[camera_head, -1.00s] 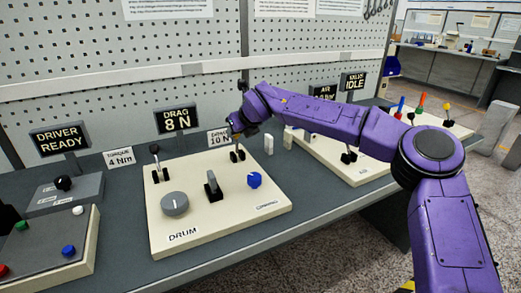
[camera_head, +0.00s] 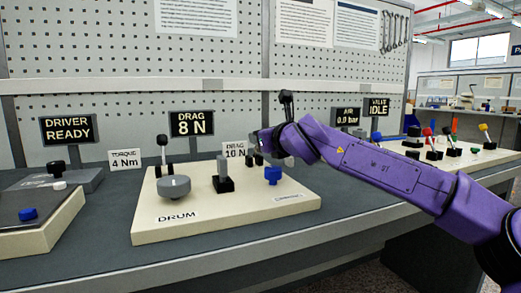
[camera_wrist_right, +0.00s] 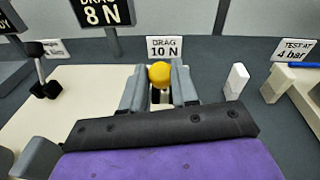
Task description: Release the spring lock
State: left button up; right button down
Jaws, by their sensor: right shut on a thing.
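My right gripper (camera_wrist_right: 159,86) is shut on a lever with a round yellow knob (camera_wrist_right: 160,74), one finger on each side of it. The lever stands at the back of the cream drum panel (camera_head: 150,230), in front of the "DRAG 10 N" label (camera_wrist_right: 165,48). In the head view my right arm reaches in from the right to this spot, and the yellow knob is hidden there. No visible label names the spring lock. My left gripper is not in view.
The panel also holds a grey drum knob (camera_head: 174,187), a grey-handled switch (camera_head: 222,176), a blue knob (camera_head: 273,175) and a black-knobbed lever (camera_head: 162,150). The "DRAG 8 N" display (camera_head: 192,123) stands behind. Two pale blocks, one white (camera_wrist_right: 236,80), stand right of the gripper.

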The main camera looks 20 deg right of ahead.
dwell(0.4)
jog(key=c, duration=0.9)
grip_release()
jog(key=shift+o, duration=0.2)
jog(key=shift+s, duration=0.1)
jog(key=s+d+r, duration=0.1)
jog(key=s, duration=0.9)
jog(key=shift+s, duration=0.15)
jog(key=shift+r, duration=0.1)
